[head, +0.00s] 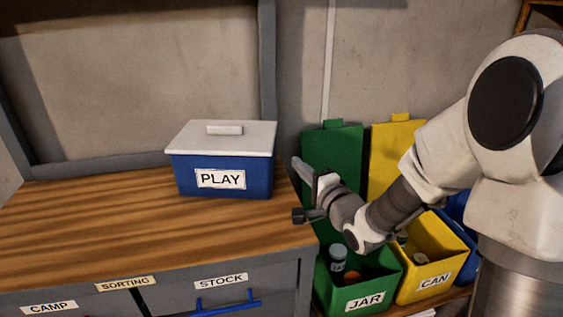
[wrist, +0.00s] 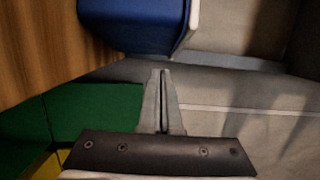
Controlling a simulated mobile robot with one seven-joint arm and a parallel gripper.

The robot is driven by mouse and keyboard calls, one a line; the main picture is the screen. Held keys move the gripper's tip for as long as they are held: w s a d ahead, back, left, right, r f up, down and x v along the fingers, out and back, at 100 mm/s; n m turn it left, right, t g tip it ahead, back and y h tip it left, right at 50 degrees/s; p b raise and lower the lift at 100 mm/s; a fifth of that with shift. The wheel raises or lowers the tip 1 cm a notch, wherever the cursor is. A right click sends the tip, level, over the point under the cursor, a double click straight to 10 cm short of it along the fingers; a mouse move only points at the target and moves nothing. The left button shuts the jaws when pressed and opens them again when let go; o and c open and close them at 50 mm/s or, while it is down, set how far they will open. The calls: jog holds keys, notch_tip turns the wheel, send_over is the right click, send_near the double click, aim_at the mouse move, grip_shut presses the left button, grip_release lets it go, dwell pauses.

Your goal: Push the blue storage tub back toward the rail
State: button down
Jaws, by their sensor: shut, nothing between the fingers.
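The blue storage tub (head: 235,181) has a white lid with a handle and a PLAY label. It stands upright on the right part of the wooden worktop, a little in front of the grey rail (head: 100,163) along the back. My gripper (head: 294,160) is shut and empty, just right of the tub and beyond the worktop's right edge. A gap shows between the fingertips and the tub. In the wrist view the shut fingers (wrist: 160,72) point toward the tub's blue side (wrist: 135,22) and white lid edge, without clear contact.
The wooden worktop (head: 110,220) is clear to the left of the tub. A grey post stands behind it. Below my arm are a green JAR bin (head: 365,302) and a yellow CAN bin (head: 425,287), both with raised lids. Drawers are under the worktop.

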jog(key=shift+w+a+b, duration=0.15)
jog(key=shift+w+a, duration=0.2)
jog(key=shift+a, duration=0.4)
jog(key=shift+w+a+b, duration=0.15)
jog(key=shift+w+a, duration=0.15)
jog(key=shift+a, duration=0.4)
jog(key=shift+w+a+b, duration=0.15)
jog(key=shift+w+a, duration=0.2)
jog(key=shift+a, duration=0.4)
